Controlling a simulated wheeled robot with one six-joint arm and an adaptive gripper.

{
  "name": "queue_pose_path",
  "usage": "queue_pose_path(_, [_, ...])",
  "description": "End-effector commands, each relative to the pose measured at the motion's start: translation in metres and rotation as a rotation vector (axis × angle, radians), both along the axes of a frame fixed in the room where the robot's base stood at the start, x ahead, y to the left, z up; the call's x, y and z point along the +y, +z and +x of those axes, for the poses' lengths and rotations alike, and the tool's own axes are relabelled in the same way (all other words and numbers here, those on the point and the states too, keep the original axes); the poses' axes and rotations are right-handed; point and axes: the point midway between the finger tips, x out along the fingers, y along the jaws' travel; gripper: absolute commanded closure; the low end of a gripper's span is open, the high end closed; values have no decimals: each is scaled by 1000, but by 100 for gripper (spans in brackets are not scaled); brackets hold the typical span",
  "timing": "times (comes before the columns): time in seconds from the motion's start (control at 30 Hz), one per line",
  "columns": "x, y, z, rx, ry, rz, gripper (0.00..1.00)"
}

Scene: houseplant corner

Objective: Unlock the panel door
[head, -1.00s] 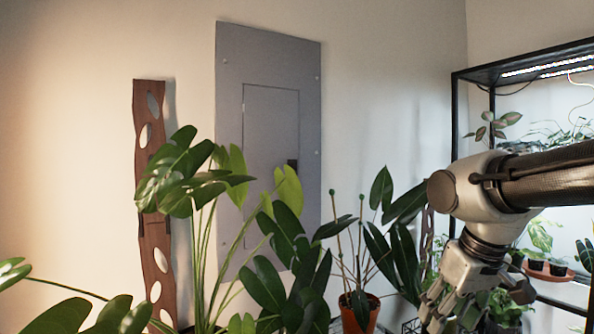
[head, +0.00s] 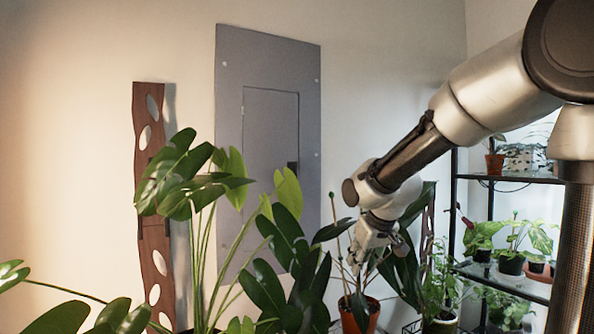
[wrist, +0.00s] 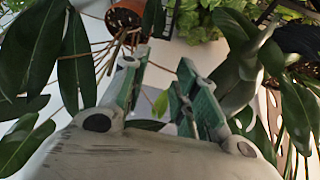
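The grey panel (head: 235,130) is fixed to the wall, with a rectangular door (head: 268,125) in its middle. The door looks closed, and a small dark latch (head: 292,172) sits at its right edge. Leaves cover the lower part of the door and panel. My gripper (head: 362,262) hangs among the plants, to the right of and below the latch, pointing down and apart from the panel. In the wrist view my gripper (wrist: 160,95) has its fingers spread with a gap between them. It holds nothing that I can see.
Broad-leaved plants (head: 185,175) stand in front of the panel. A potted plant (head: 358,318) in an orange pot is just below my gripper. A wooden strip with holes (head: 155,240) is left of the panel. A black plant shelf (head: 510,178) stands at the right.

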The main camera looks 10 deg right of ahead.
Motion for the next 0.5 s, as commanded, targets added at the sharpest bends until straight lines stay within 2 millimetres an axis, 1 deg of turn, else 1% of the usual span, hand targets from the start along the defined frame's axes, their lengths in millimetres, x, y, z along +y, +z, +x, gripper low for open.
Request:
queue_pose_path(0.03, [14,13,55,-119,24,13,71])
queue_pose_path(0.07, [23,26,84,-203,39,26,71])
queue_pose_path(0.1, [34,46,119,-316,58,47,71])
queue_pose_path(0.17, [49,81,158,-479,85,85,71])
queue_pose_path(0.2, [57,108,176,-581,101,109,71])
queue_pose_path(0.23, [62,128,185,-652,112,129,71])
queue_pose_path(0.3, [71,173,195,-797,137,171,71])
queue_pose_path(0.33, [75,186,197,-842,145,187,71])
queue_pose_path(0.4, [80,206,197,-913,159,216,71])
queue_pose_path(0.5, [83,217,199,-959,164,243,71])
